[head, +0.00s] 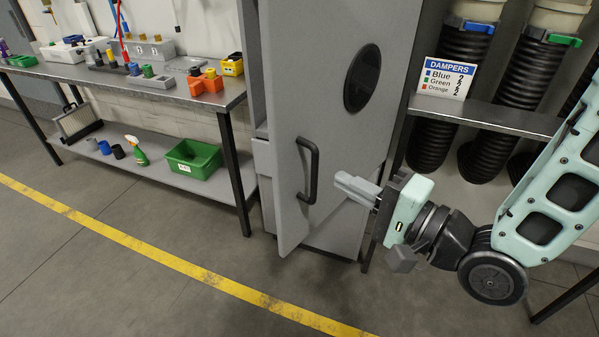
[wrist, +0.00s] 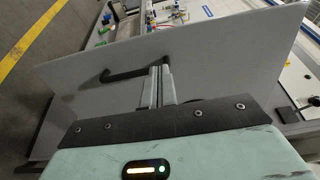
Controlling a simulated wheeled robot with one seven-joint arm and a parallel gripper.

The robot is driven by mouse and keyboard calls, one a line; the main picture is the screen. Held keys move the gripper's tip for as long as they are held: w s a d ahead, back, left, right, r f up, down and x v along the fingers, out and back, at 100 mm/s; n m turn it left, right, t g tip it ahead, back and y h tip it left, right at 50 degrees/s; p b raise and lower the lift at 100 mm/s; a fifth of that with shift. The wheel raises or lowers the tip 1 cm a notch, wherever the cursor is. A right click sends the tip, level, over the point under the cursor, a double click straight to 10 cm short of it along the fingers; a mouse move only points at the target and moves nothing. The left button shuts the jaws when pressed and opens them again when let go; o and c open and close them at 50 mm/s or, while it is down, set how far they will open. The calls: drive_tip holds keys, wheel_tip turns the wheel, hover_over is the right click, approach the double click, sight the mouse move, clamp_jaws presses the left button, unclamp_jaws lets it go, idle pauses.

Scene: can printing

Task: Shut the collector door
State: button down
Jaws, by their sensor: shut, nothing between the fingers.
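The collector door (head: 290,105) is a tall grey panel with a round dark window and a black bar handle (head: 312,170). It stands ajar, its lower left corner sticking out in front of the grey cabinet (head: 340,232). My gripper (head: 340,180) is just right of the handle, its fingers shut and empty, pointing left toward the door face. In the wrist view the door (wrist: 215,65) fills the middle, and the handle (wrist: 125,75) shows beside my shut fingertips (wrist: 159,70). I cannot tell whether the fingertips touch the door or handle.
A workbench (head: 170,90) with small parts stands left of the cabinet, a green bin (head: 193,158) on its lower shelf. At right, a shelf (head: 490,118) holds a dampers sign (head: 445,78) near black hoses (head: 515,75). The floor in front is clear, with a yellow line (head: 150,252).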

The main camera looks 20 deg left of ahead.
sight(285, 150)
drive_tip(key=b+x, duration=0.1)
drive_tip(key=x, duration=0.8)
drive_tip(key=shift+a+r, duration=0.15)
drive_tip(key=shift+a, duration=0.05)
drive_tip(key=shift+w+a, duration=0.25)
drive_tip(key=shift+a, duration=0.25)
